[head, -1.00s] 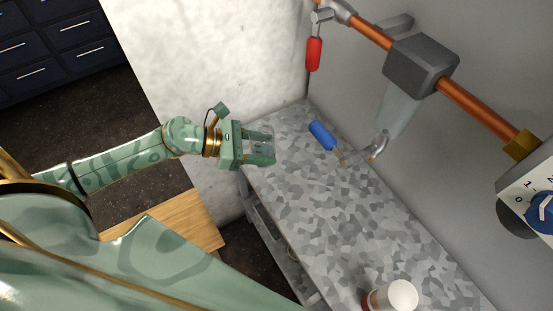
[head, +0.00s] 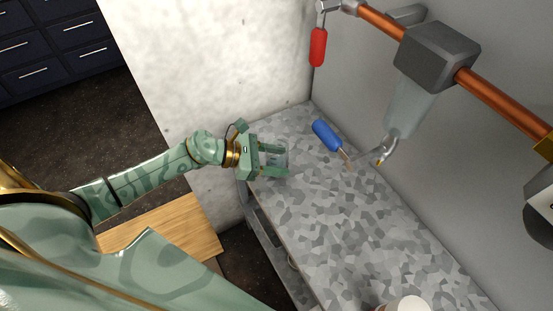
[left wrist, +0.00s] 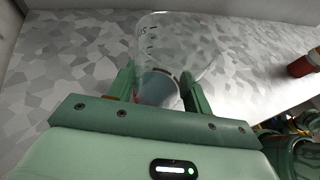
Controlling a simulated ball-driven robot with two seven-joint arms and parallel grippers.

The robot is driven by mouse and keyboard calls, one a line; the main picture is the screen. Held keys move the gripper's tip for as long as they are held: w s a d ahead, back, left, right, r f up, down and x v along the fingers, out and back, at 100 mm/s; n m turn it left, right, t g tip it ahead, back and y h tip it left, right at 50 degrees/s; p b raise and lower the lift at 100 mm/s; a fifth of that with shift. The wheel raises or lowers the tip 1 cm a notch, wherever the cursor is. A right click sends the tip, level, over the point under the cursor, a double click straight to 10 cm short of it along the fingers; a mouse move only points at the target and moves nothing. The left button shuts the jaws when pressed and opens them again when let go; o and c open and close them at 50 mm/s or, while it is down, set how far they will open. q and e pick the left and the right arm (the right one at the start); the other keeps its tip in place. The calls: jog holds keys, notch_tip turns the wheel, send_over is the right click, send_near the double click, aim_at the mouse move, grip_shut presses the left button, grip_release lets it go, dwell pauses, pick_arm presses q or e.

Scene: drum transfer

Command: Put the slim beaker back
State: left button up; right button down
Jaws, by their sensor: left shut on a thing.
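The slim beaker (left wrist: 160,60) is a clear glass vessel with dark markings, seen between the fingers in the left wrist view. It also shows faintly in the head view (head: 272,158). My left gripper (head: 276,159) is shut on it, over the far left end of the grey mottled counter (head: 350,225). The fingers of my left gripper (left wrist: 158,88) lie on both sides of the glass. Whether the beaker's base touches the counter I cannot tell. My right gripper is not in view.
A blue-handled tool (head: 326,135) lies on the counter near the wall. A curved spout (head: 388,150) hangs below a grey block (head: 437,55) on a copper pipe (head: 505,98). A white-topped container (head: 408,303) stands at the near edge. The counter's middle is clear.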

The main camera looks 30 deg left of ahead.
pick_arm(q)
jog(key=shift+f, duration=0.25)
jog(key=o, duration=1.1)
jog(key=shift+c, duration=0.2)
jog(key=shift+r, duration=0.15)
